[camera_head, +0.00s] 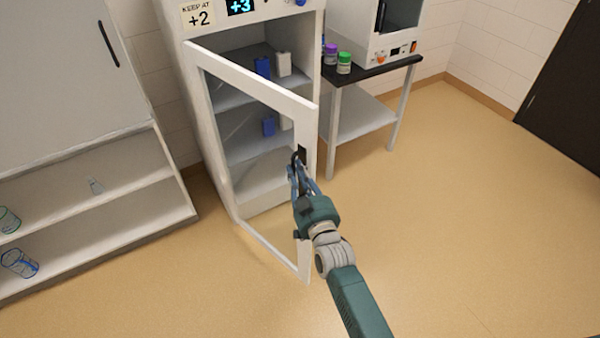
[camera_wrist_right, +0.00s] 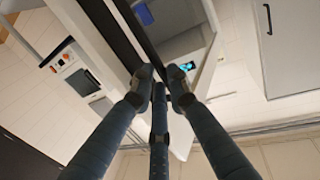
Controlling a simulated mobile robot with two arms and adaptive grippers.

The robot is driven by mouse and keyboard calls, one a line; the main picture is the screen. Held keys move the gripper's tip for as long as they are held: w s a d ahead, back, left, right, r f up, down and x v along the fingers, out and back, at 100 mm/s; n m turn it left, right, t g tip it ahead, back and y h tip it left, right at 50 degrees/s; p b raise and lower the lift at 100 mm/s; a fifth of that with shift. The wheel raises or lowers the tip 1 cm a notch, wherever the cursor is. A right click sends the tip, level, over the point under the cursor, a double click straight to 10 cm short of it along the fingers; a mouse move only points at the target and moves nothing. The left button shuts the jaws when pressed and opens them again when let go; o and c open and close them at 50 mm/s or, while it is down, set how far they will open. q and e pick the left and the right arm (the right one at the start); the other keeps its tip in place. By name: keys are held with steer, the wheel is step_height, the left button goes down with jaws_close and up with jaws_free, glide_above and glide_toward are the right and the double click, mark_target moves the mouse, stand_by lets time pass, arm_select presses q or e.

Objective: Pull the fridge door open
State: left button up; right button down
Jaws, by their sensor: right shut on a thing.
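The white-framed glass fridge door (camera_head: 250,83) stands partly open, swung out from its left side in front of the white fridge (camera_head: 309,60). The dark door handle (camera_head: 302,153) is at the door's free right edge. My right gripper (camera_head: 297,170) is shut on the handle, and the fingers hide part of it. In the right wrist view, the gripper's fingertips (camera_wrist_right: 164,80) close around the dark handle bar. Blue and white containers (camera_head: 263,67) stand on the fridge shelves. My left gripper is not in view.
A side table (camera_head: 400,63) with small capped jars (camera_head: 344,62) and a white machine (camera_head: 375,40) stands right of the fridge. A white shelf unit (camera_head: 110,195) with glassware (camera_head: 18,262) is at the left. The floor in front and to the right is clear.

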steer(key=shift+w+a+r, duration=0.2)
steer(key=shift+a+r, duration=0.2)
steer(key=shift+r, duration=0.2)
steer(key=c, duration=2)
jaws_free()
steer(key=o, duration=0.3)
steer(key=shift+w+a+f, duration=0.15)
steer(key=shift+a, duration=0.1)
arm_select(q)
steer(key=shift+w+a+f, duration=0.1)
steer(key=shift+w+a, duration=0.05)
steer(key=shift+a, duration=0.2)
arm_select(e)
steer(key=shift+o, duration=0.2)
steer(key=v, duration=1.1)
steer(key=shift+s+f, duration=0.3)
steer(key=shift+s, duration=0.1)
steer(key=shift+d, duration=0.1)
